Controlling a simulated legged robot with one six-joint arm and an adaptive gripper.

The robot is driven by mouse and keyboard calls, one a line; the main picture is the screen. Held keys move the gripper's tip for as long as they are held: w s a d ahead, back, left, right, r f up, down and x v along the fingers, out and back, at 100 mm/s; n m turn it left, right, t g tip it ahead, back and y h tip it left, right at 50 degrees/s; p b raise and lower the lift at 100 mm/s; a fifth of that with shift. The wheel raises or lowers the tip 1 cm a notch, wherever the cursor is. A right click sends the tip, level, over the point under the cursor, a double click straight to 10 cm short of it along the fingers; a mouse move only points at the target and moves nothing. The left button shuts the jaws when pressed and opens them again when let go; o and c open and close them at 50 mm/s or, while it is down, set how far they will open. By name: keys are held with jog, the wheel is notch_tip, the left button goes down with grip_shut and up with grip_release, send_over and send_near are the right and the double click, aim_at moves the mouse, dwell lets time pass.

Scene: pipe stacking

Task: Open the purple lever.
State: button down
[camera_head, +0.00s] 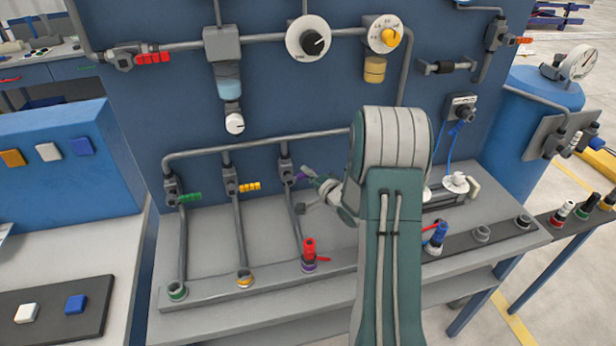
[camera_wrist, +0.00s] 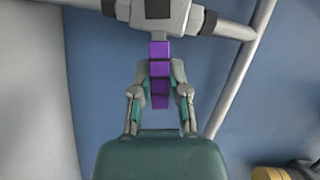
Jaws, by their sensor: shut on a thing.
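The purple lever (camera_wrist: 159,72) stands out from a grey valve body (camera_wrist: 158,14) in the wrist view. My gripper (camera_wrist: 159,72) has one finger on each side of the lever, shut on it. In the head view, the valve (camera_head: 286,170) sits on the third upright pipe from the left. A small part of the purple lever (camera_head: 301,177) shows there beside my gripper (camera_head: 305,191). My arm hides much of the area to the right of it.
A valve with a green lever (camera_head: 190,197) and one with a yellow lever (camera_head: 250,187) stand to the left. Pipes run above along the blue panel (camera_head: 180,105).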

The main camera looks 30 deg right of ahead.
aim_at(299, 175)
jog(key=n, duration=0.1)
jog(key=a+r+n+g+h, duration=0.1)
jog(key=n, duration=0.1)
jog(key=shift+w+r, duration=0.1)
jog(key=shift+r, duration=0.2)
jog(key=n+g, duration=0.1)
jog(key=a+r+n+h, duration=0.1)
jog(key=n, duration=0.1)
jog(key=shift+w+a+r+g+h, duration=0.2)
jog(key=shift+g+h, duration=0.1)
jog(key=shift+g, duration=0.1)
jog(key=n, duration=0.1)
jog(key=a+n+h, duration=0.1)
jog(key=shift+w+a+r+n+g, duration=0.15)
jog(key=shift+a+r+n+g, duration=0.15)
jog(key=shift+g, duration=0.1)
jog(key=shift+w+a+n+g+h, duration=0.25)
jog(key=shift+a+n+h, duration=0.4)
jog(key=shift+n+h, duration=0.4)
jog(key=shift+n, duration=0.25)
jog(key=c, duration=0.6)
grip_release()
jog(key=shift+r, duration=0.1)
jog(key=v, duration=1.2)
